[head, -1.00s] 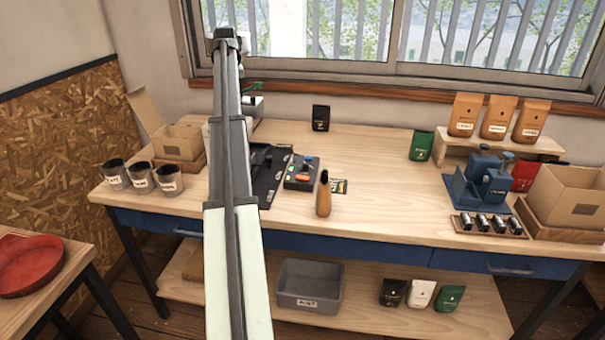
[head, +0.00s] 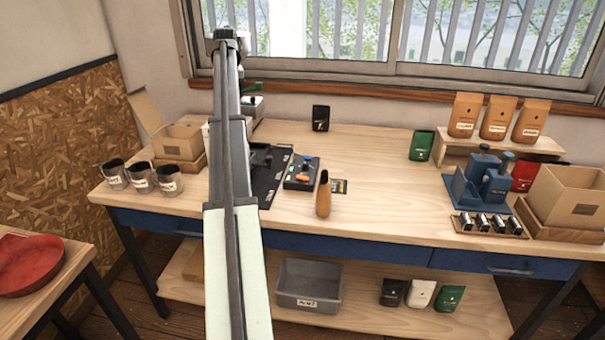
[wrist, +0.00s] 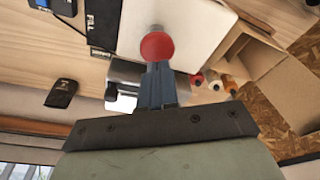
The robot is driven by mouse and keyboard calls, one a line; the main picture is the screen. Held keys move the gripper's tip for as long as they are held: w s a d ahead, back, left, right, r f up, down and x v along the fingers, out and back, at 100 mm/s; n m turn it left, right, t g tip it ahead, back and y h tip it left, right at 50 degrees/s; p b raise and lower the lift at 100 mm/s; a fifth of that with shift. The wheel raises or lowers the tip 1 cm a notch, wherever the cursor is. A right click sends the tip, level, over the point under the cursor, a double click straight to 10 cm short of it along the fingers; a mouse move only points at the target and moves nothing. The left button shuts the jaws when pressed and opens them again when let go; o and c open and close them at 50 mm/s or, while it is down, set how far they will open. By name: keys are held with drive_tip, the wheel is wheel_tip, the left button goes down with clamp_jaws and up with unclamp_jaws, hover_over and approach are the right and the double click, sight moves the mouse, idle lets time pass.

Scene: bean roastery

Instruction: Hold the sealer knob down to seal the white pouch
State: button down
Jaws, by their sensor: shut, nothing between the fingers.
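In the wrist view, a round red knob (wrist: 157,46) is right at the tips of my gripper (wrist: 157,66). My gripper's fingers are shut and point at the knob; I cannot tell whether they touch it or press it. A broad white flat surface (wrist: 195,28) lies behind the knob; I cannot tell whether it is a pouch or part of the sealer. In the head view, my arm hides my gripper and the knob. A white pouch (head: 421,294) stands on the lower shelf, between a black and a green one.
A grey device (head: 252,106) shows beside my arm at the back of the bench. A dark mat (head: 273,183) and a small control box (head: 300,173) lie right of my arm. Tins (head: 142,178) and an open carton (head: 180,142) stand left. The bench middle is mostly clear.

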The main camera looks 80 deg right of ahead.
drive_tip(key=shift+a+x, duration=0.15)
drive_tip(key=shift+x, duration=0.6)
drive_tip(key=shift+a+x, duration=0.1)
drive_tip(key=shift+x, duration=0.6)
drive_tip(key=shift+s, duration=0.2)
idle(1.2)
drive_tip(key=shift+w+d+v, duration=0.1)
drive_tip(key=shift+d+v, duration=0.05)
drive_tip(key=shift+v, duration=0.8)
drive_tip(key=shift+w+d+v, duration=0.1)
drive_tip(key=shift+d+v, duration=0.1)
drive_tip(key=shift+v, duration=0.8)
drive_tip(key=shift+w+d+v, duration=0.1)
drive_tip(key=shift+d+v, duration=0.05)
drive_tip(key=shift+v, duration=0.8)
drive_tip(key=shift+r, duration=0.15)
